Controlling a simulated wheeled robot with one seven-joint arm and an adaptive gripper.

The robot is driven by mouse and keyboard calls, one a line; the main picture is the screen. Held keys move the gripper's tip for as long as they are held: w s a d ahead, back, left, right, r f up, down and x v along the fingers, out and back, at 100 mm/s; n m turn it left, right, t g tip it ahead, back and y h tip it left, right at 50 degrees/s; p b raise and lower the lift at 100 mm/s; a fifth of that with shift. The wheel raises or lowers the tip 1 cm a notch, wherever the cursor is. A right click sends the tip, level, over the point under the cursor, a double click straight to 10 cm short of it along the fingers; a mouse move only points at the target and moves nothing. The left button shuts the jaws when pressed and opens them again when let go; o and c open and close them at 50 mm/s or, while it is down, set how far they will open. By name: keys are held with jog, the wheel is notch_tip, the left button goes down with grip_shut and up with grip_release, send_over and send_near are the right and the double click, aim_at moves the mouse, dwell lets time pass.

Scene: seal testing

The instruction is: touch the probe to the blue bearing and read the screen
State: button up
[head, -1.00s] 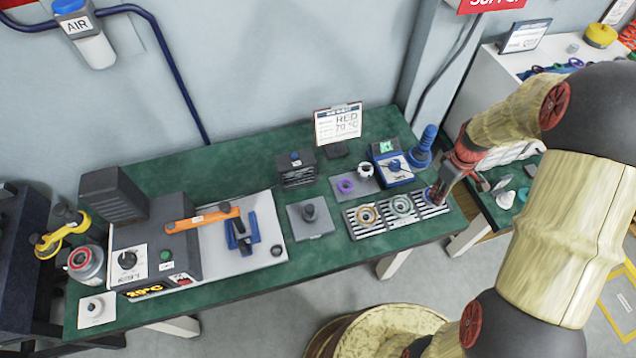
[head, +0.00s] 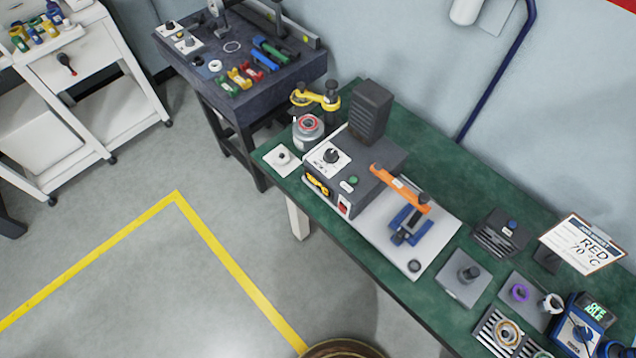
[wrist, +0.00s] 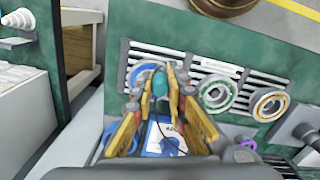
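The blue bearing (wrist: 139,69) lies at the left end of the slotted rack in the wrist view, partly hidden by my gripper. My gripper (wrist: 160,85) is over it, its orange fingers closed around a teal-tipped probe (wrist: 160,80). The probe overlaps the bearing; I cannot tell whether they touch. The blue meter (wrist: 163,137) shows behind the fingers, crossed by a black cable. In the head view the meter (head: 576,331) is at the lower right, and its screen (head: 596,309) shows small green text that I cannot read surely. My gripper is outside the head view.
The rack (wrist: 200,66) also holds a green-ringed bearing (wrist: 217,93) and an orange-ringed bearing (wrist: 269,104). A card (head: 583,244) reads RED 70 °C. A heater box (head: 355,160) with an orange bar stands farther left on the green bench (head: 450,165).

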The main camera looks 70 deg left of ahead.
jog(key=o, duration=0.5)
jog(key=shift+r, duration=0.1)
jog(key=shift+r+p, duration=2.6)
jog(key=shift+r, duration=0.9)
jog(key=shift+f, duration=0.1)
